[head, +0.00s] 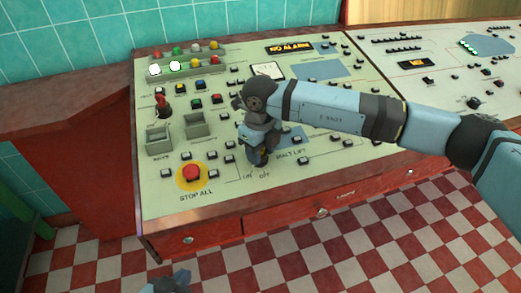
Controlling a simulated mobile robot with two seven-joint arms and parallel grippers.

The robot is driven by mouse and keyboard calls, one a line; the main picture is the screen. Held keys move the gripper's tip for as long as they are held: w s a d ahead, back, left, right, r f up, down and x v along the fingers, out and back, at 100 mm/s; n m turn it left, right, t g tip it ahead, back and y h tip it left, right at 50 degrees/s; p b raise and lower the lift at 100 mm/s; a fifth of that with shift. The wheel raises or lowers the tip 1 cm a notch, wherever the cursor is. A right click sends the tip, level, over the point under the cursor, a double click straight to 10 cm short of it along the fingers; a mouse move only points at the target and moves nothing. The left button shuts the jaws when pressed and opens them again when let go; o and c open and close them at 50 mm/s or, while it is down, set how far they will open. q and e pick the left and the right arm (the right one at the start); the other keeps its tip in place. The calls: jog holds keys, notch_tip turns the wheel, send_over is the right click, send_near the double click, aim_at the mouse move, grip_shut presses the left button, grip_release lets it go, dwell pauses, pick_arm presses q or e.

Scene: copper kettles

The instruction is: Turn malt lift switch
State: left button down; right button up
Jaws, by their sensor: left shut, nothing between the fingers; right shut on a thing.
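The malt lift switch sits on the pale green control panel (215,122), left of the MALT LIFT lettering (291,155) and above the small ON and OFF marks. My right gripper (257,158) points down onto this spot and is shut on the switch. The gripper hides most of the switch, so I cannot tell which way it is turned. My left gripper (170,282) shows only in part at the bottom edge, low in front of the desk. It is shut and empty, away from the panel.
A red STOP ALL button (191,173) on a yellow disc lies left of my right gripper. A red-handled lever (162,104) stands further left. Lamps, small buttons and a NO ALARM display (289,48) are behind. My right arm crosses over the panel's right side.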

jog(key=shift+r, duration=0.1)
jog(key=o, duration=0.7)
jog(key=shift+c, duration=0.2)
pick_arm(q)
jog(key=shift+s+a+p, duration=0.1)
jog(key=shift+a+p, duration=0.05)
jog(key=shift+p, duration=0.55)
pick_arm(e)
notch_tip(320, 180, up, 14)
pick_arm(q)
jog(key=shift+r, duration=0.1)
